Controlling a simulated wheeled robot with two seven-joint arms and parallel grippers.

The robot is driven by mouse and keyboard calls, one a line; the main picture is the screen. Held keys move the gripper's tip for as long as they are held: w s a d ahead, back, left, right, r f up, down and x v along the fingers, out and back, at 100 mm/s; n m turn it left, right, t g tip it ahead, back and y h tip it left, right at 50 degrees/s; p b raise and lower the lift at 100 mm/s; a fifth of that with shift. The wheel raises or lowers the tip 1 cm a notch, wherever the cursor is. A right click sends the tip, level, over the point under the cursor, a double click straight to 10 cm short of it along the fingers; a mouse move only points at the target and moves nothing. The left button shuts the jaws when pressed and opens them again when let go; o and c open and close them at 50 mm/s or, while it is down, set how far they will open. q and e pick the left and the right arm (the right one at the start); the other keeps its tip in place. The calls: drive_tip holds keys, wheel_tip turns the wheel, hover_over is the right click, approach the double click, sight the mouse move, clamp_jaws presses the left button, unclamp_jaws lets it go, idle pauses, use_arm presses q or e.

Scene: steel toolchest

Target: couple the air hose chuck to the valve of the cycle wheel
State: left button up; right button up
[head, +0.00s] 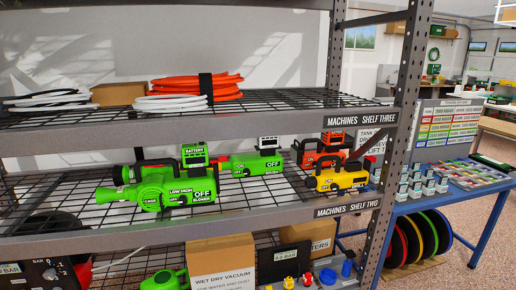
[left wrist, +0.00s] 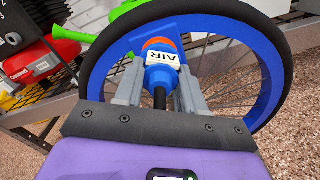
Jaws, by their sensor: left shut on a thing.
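The air hose chuck (left wrist: 161,72) is blue with an orange collar and a white AIR label. My left gripper (left wrist: 160,82) is shut on it, one grey finger on each side, and a black stem or hose runs back between the fingers. The cycle wheel (left wrist: 283,62) has a black tyre, a blue rim and thin spokes, and stands just beyond the chuck. The chuck's orange end points toward the upper rim. The valve is not clearly visible, and I cannot tell whether the chuck touches it. Neither gripper, chuck nor wheel shows in the head view.
In the left wrist view a red machine (left wrist: 50,50) and wire shelving are at the left, with speckled floor at the right. The head view shows a steel rack with a green blower (head: 165,190), a yellow machine (head: 338,179) and coiled hoses (head: 190,88).

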use_arm(q)
clamp_jaws()
drive_tip(key=shift+w+a, duration=0.1)
drive_tip(key=shift+w, duration=0.05)
